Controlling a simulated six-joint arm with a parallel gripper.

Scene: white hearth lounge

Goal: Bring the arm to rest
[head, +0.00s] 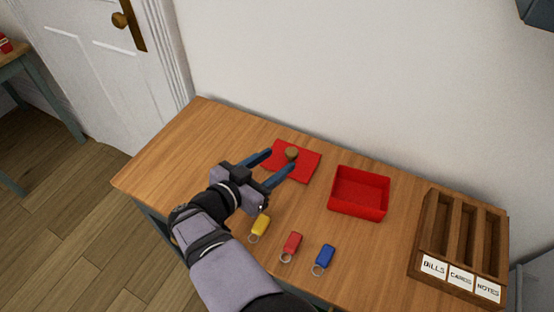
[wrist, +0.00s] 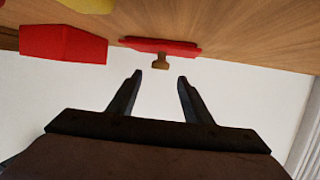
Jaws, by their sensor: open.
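My gripper (head: 281,164) is open, its two dark fingers apart, over the wooden table near the red mat. In the wrist view my gripper (wrist: 160,78) also shows open with nothing between the fingers. A small brown wooden knob-like thing (head: 291,153) is on the red mat (head: 308,164). In the wrist view the brown thing (wrist: 160,65) appears just beyond the fingertips, apart from them, with the red mat (wrist: 165,46) behind it. My arm reaches in from the bottom of the head view.
The table (head: 180,150) also holds a red tray (head: 345,207), a wooden sorter (head: 425,235) labelled bills, cards and notes, and yellow (head: 261,225), red (head: 292,243) and blue (head: 325,256) key fobs in front. The table's left end is clear. A white wall stands behind.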

